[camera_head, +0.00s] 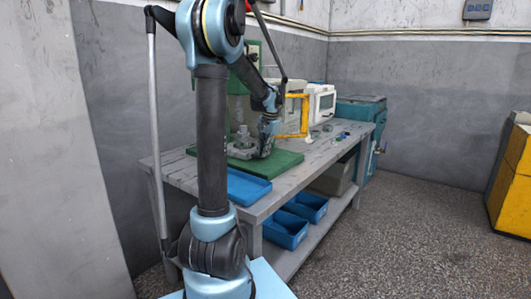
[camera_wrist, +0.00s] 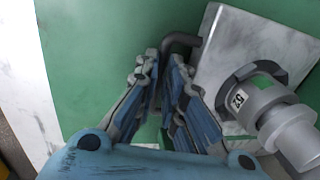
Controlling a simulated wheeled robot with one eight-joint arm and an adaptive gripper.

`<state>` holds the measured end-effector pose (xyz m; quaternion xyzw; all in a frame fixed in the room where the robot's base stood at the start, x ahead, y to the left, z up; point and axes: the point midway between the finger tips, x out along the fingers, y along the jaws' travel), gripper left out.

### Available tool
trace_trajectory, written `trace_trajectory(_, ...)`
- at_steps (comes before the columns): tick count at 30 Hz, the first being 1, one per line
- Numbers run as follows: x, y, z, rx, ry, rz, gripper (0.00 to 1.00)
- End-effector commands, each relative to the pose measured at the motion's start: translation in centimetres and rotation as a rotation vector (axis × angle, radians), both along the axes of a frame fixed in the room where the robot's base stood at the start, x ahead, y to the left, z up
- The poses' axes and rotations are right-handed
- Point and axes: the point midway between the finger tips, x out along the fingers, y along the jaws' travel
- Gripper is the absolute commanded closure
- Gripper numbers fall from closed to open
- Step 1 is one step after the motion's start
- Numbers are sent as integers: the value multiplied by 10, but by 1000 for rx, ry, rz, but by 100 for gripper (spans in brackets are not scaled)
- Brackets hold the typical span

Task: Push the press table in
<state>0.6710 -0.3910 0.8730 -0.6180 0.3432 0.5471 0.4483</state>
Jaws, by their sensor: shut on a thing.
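The press table is a pale metal plate (camera_wrist: 222,65) on the green press base (camera_wrist: 95,45), in the wrist view at the upper right. A dark bent handle (camera_wrist: 183,39) stands at its left edge. My gripper (camera_wrist: 164,62) has its fingers closed around the lower part of this handle, which they partly hide. A grey cylindrical part (camera_wrist: 262,98) with a printed mark stands on the plate. In the head view my gripper (camera_head: 266,148) is low over the green base (camera_head: 282,162), beside the press table (camera_head: 236,152).
A blue tray (camera_head: 247,187) lies on the workbench (camera_head: 283,188) in front of the base. Blue bins (camera_head: 286,230) sit on the lower shelf. A yellow frame (camera_head: 305,115) and a white machine (camera_head: 321,102) stand farther back.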

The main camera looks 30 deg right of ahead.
Motion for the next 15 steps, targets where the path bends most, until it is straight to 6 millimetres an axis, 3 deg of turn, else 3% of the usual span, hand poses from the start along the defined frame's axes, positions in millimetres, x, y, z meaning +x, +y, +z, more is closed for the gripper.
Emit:
trace_trajectory(6, 28, 11, 1, 0, -2, 3, 100)
trace_trajectory(15, 33, 13, 1, 2, -7, 2, 100)
